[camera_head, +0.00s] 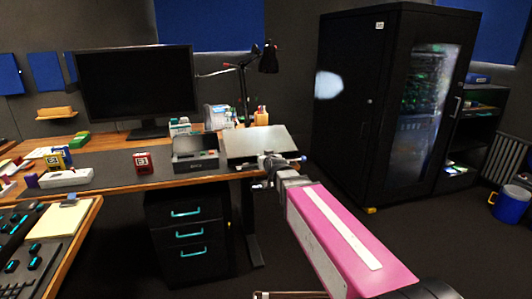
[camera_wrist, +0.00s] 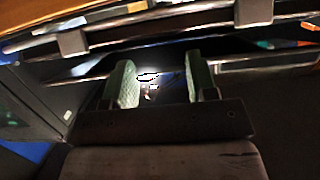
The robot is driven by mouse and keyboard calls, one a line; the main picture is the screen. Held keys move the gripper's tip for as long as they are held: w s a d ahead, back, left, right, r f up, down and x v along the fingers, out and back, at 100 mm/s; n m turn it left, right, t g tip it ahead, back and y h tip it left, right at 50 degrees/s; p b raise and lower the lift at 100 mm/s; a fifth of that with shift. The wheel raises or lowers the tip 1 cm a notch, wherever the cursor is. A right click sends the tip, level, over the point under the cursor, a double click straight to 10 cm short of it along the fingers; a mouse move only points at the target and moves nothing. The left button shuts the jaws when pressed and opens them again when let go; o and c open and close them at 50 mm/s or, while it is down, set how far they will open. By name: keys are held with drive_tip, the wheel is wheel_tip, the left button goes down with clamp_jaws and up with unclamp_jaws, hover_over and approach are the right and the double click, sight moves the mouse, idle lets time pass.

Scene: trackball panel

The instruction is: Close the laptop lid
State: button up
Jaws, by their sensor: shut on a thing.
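The laptop (camera_head: 252,141) is at the right end of the desk in the head view. Its pale grey lid shows as a tilted panel; how far it stands open is hard to tell. My gripper (camera_head: 268,160) is at the lid's lower right edge, and my arm reaches in from the lower right. In the wrist view my gripper (camera_wrist: 162,84) has its two pale green finger pads apart, with a dark, partly bright patch between them. It is shut on the laptop lid, though the gripped part is poorly seen.
A black case with a small screen (camera_head: 196,152) sits just left of the laptop. A monitor (camera_head: 138,82), a lamp (camera_head: 268,58) and bottles stand behind. A drawer unit (camera_head: 187,235) is under the desk. A black cabinet (camera_head: 350,120) stands to the right.

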drive_tip(key=shift+w+f, duration=0.15)
drive_tip(key=shift+f, duration=0.45)
drive_tip(key=o, duration=1.3)
drive_tip(key=shift+r, duration=0.1)
